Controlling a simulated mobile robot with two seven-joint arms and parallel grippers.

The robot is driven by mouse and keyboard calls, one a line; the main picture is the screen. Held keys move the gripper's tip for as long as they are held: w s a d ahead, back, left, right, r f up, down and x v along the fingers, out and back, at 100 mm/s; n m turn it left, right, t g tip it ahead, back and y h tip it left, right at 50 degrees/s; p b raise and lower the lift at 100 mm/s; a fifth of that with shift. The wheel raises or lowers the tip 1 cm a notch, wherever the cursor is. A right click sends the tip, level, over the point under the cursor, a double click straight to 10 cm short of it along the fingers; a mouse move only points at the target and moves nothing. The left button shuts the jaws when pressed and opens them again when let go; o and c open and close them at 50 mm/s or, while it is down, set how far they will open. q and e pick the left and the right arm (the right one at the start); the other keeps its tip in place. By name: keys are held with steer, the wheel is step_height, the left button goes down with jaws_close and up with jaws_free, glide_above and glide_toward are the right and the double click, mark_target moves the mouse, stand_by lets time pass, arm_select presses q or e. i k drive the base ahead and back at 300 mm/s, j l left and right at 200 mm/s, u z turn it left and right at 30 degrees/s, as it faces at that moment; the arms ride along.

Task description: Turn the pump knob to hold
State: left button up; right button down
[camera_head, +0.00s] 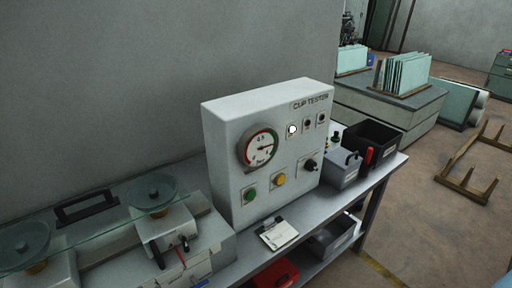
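A white box labelled "CUP TESTER" (222,165) stands on a grey bench against the wall. Its front carries a black rotary knob (310,164) at the lower right, the only large turning knob I see on it. The marks around the knob are too small to read, so its setting cannot be told. A round gauge (261,148) with red and green bands sits at the upper left of the panel. A green button (250,194) and a yellow button (279,180) lie below it. Neither of my grippers shows in this view.
A glass sheet (100,215) with suction cups lies over white fixtures at the left. A clipboard (278,234) lies before the tester. A grey box (341,168) and black bin (372,138) stand right of it. A red case (277,274) sits below.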

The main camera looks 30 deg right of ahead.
mark_target(310, 165)
steer(key=z, duration=1.4)
